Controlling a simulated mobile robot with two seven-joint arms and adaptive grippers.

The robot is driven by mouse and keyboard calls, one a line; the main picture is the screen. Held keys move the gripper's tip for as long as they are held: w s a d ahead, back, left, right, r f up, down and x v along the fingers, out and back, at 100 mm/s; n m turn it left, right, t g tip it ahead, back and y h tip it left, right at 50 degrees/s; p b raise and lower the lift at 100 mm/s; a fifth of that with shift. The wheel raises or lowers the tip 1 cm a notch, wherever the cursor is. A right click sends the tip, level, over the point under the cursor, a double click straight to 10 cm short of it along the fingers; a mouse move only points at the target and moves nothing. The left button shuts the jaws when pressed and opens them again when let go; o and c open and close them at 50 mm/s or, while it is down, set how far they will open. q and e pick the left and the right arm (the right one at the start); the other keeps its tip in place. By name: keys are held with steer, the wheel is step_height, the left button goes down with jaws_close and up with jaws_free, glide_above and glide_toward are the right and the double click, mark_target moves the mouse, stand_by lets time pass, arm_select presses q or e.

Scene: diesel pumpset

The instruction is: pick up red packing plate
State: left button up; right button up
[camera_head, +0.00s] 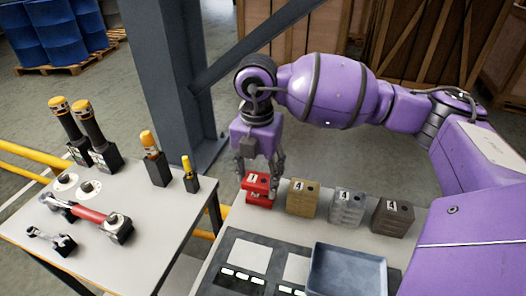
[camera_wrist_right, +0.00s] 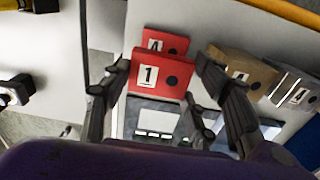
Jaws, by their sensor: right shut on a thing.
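The red packing plate (camera_head: 256,182) is at the left end of the row of block stacks in the head view, with a white label marked 1. My right gripper (camera_head: 262,174) reaches down over it from above and is shut on it. In the right wrist view the red plate (camera_wrist_right: 160,76) sits between the fingers of my right gripper (camera_wrist_right: 163,72). Another red piece (camera_wrist_right: 165,42) with a label marked 4 shows behind it. The gap between the two red pieces is hard to judge. My left gripper is not in view.
Tan (camera_head: 302,199), grey (camera_head: 348,208) and brown (camera_head: 392,218) stacks stand to the right. A blue-grey tray (camera_head: 346,249) lies in front, beside a dark board (camera_head: 240,243). A left table (camera_head: 125,262) holds tools and upright yellow-capped parts.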

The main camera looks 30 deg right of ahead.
steer(key=s+a+r, duration=0.5)
steer(key=a+r, duration=0.3)
steer(key=a, duration=0.3)
steer(key=shift+s+a+r, duration=0.2)
steer(key=shift+s+r, duration=0.05)
steer(key=shift+s, duration=0.05)
